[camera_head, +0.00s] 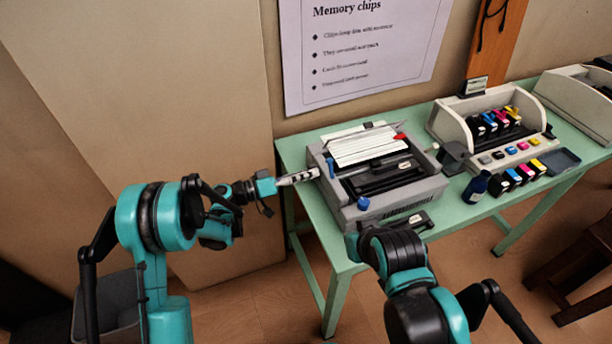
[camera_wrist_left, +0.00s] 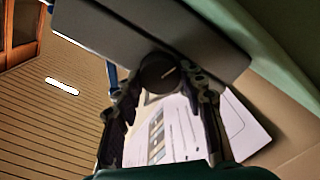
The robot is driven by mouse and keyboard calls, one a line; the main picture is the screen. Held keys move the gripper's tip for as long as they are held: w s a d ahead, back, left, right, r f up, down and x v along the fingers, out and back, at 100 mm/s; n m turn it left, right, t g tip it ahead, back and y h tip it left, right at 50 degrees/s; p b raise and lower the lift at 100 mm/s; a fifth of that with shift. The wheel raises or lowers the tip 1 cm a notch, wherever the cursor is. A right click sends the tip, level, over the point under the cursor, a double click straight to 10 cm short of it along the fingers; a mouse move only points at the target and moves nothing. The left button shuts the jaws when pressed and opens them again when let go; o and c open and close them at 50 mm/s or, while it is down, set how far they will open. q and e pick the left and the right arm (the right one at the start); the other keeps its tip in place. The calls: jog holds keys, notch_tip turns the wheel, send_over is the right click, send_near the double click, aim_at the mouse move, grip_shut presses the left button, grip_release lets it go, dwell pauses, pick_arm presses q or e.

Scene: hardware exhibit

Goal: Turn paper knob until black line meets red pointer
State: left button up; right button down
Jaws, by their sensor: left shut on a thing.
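The grey printer (camera_head: 430,186) stands on the green table with white paper (camera_head: 366,147) in its top. The paper carries thin dark lines. The red pointer (camera_head: 399,137) sits at the paper's right edge. My left gripper (camera_head: 303,176) reaches the printer's left side. The knob is hidden in the head view. The gap between the black line and pointer is too small to judge. My right arm shows at the front, but its gripper fingers do not.
The green table (camera_head: 296,151) holds an open ink unit (camera_head: 450,112) with coloured cartridges, a dark blue bottle (camera_head: 476,188) and another machine (camera_head: 575,100) at right. A wall poster (camera_head: 362,50) hangs behind. A dark stool (camera_head: 585,262) stands at the right.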

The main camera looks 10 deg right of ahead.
pick_arm(q)
jog(key=n, duration=0.4)
jog(key=shift+n, duration=0.3)
jog(key=n, duration=0.4)
jog(key=shift+n, duration=0.3)
jog(key=o, duration=1.2)
jog(key=shift+c, duration=0.2)
jog(key=shift+a, duration=0.1)
jog(key=v, duration=1.1)
jog(key=shift+a, duration=0.45)
